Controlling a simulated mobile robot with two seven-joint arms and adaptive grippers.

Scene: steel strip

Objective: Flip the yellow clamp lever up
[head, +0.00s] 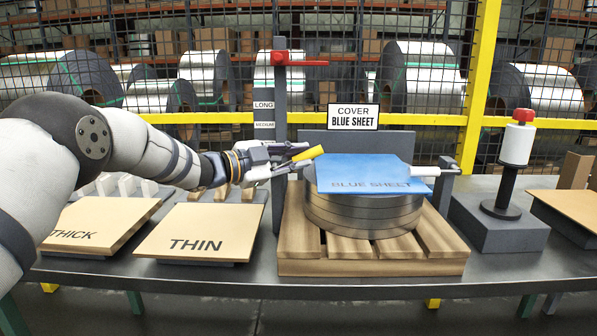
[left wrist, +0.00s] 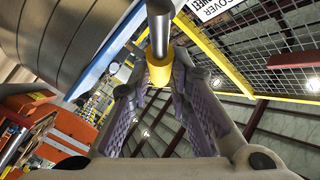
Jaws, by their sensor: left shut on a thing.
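The yellow clamp lever (head: 308,153) shows in the head view as a short yellow end at the left edge of the blue sheet (head: 368,172). In the left wrist view the lever (left wrist: 159,73) is a yellow sleeve on a grey rod, between the purple-padded fingers. My left gripper (head: 287,161) is shut on the lever, and its fingers partly hide it in the head view. The left gripper also shows in the left wrist view (left wrist: 160,95). The blue sheet lies on a round steel coil (head: 362,218). My right gripper is not in view.
The coil stands on a wooden pallet (head: 370,258) on a dark table. A grey post with a red arm (head: 298,60) rises just behind my gripper. THICK (head: 98,222) and THIN (head: 200,233) boards lie left. A red-topped stand (head: 515,150) is right.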

